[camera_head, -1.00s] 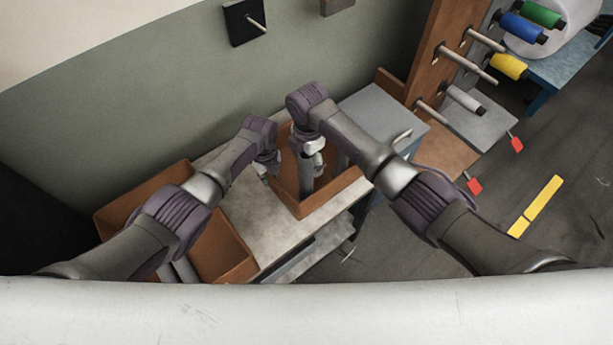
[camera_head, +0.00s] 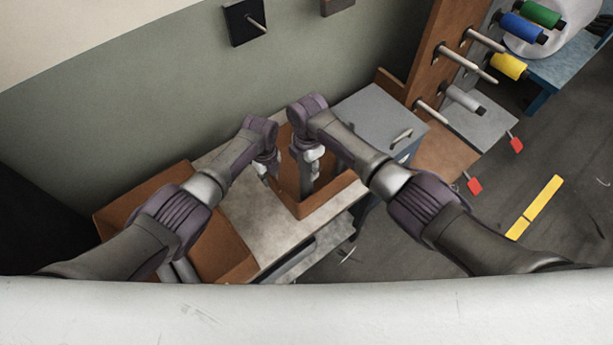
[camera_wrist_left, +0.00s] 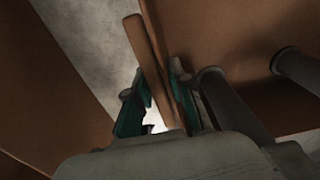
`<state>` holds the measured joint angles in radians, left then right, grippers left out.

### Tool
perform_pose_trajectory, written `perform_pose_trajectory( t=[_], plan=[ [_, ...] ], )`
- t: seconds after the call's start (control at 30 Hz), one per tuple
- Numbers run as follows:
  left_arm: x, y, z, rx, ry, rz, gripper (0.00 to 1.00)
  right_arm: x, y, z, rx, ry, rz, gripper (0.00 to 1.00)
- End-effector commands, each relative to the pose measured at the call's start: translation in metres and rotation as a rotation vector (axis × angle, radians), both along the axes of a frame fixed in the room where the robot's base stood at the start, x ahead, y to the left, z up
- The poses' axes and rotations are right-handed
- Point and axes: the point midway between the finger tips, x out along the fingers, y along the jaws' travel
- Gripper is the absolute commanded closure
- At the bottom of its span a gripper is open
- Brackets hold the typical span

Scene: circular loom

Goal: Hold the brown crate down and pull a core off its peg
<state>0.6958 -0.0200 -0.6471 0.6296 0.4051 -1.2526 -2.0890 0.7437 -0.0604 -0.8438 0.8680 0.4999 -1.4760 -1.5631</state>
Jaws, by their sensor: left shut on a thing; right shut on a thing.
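The brown crate (camera_head: 334,192) stands on the pale worktop. My left gripper (camera_head: 264,177) is at its left wall. In the left wrist view, that wall (camera_wrist_left: 146,50) lies between the green-padded fingers of my left gripper (camera_wrist_left: 160,108), which is shut on it. My right gripper (camera_head: 308,176) reaches down into the crate and is shut on a grey core, mostly hidden by the fingers and arm. Two grey cylinders, one near (camera_wrist_left: 222,95) and one farther (camera_wrist_left: 298,66), show inside the crate in the left wrist view. Whether the held core is still around its peg cannot be told.
Another brown crate (camera_head: 240,268) is at the lower left under my left arm. A grey cabinet (camera_head: 372,112) with a handle stands right of the crate. A wooden post (camera_head: 428,62) carries pegs with coloured spools. The worktop's front (camera_head: 285,228) is bare.

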Motion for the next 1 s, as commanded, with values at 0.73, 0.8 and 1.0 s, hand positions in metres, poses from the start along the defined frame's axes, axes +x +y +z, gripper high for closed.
perform_pose_trajectory(
  t=[0.73, 0.8, 1.0],
  plan=[
    [0.000, 0.001, 0.000, 0.002, 0.001, 0.001, 1.00, 0.001, 0.001, 0.010, 0.002, -0.002, 0.001, 1.00],
    [0.000, 0.001, 0.000, 0.002, 0.001, 0.001, 1.00, 0.001, 0.000, 0.012, 0.001, -0.002, 0.001, 1.00],
    [-0.001, 0.001, 0.000, 0.002, 0.001, 0.000, 1.00, 0.001, 0.001, 0.019, 0.002, -0.003, 0.001, 1.00]
  ],
)
